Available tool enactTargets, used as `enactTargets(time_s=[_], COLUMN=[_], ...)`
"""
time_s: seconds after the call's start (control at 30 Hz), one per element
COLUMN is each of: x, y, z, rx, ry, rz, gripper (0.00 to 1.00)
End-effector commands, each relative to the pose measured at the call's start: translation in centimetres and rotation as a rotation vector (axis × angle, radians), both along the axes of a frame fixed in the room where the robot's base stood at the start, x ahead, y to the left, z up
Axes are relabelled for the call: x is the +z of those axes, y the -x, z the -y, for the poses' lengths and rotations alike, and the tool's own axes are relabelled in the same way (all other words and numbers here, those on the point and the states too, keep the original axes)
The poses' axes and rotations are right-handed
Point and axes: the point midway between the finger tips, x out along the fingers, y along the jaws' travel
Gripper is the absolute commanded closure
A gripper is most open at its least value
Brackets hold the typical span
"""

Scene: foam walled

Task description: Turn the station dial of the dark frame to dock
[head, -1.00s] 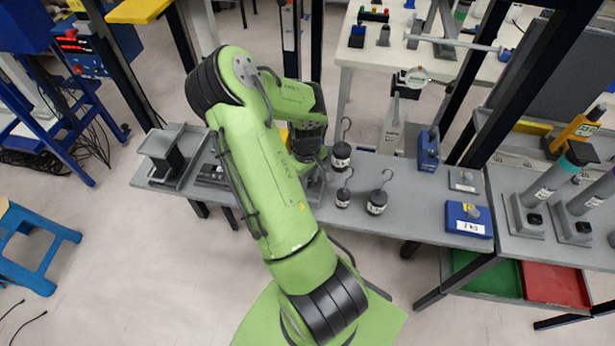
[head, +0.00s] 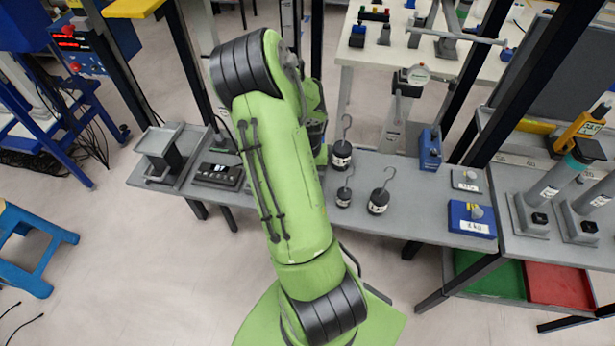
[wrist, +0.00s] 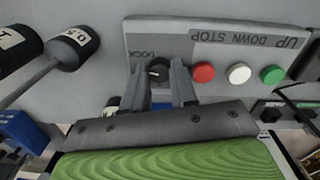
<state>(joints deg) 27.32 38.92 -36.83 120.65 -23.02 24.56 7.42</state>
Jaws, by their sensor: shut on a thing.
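In the wrist view a grey station panel (wrist: 215,28) shows upside-down lettering: UP, DOWN, STOP, and DOCK beside the dial. The station dial (wrist: 158,70) is a small black round knob with a pale mark on its face. My gripper (wrist: 158,82) has one finger on each side of the dial and is shut on it. Red (wrist: 203,72), white (wrist: 239,73) and green (wrist: 271,75) buttons sit in a row to the right. In the head view my arm hides the gripper, dial and panel.
The grey bench (head: 400,195) holds several hooked weights (head: 379,200), a black display unit (head: 218,176) and a blue block (head: 471,219). Dark uprights stand behind the bench.

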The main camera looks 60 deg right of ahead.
Motion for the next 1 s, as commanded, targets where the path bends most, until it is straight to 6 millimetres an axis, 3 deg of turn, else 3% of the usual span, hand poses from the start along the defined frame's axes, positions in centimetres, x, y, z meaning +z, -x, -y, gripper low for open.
enactTargets(time_s=[0.4,1.0], x=[-0.01,0.02], y=[-0.03,-0.01], z=[0.03,0.03], rx=[-0.228,-0.275], ry=[0.0,0.0], rz=[0.001,0.0], gripper=[1.0,1.0])
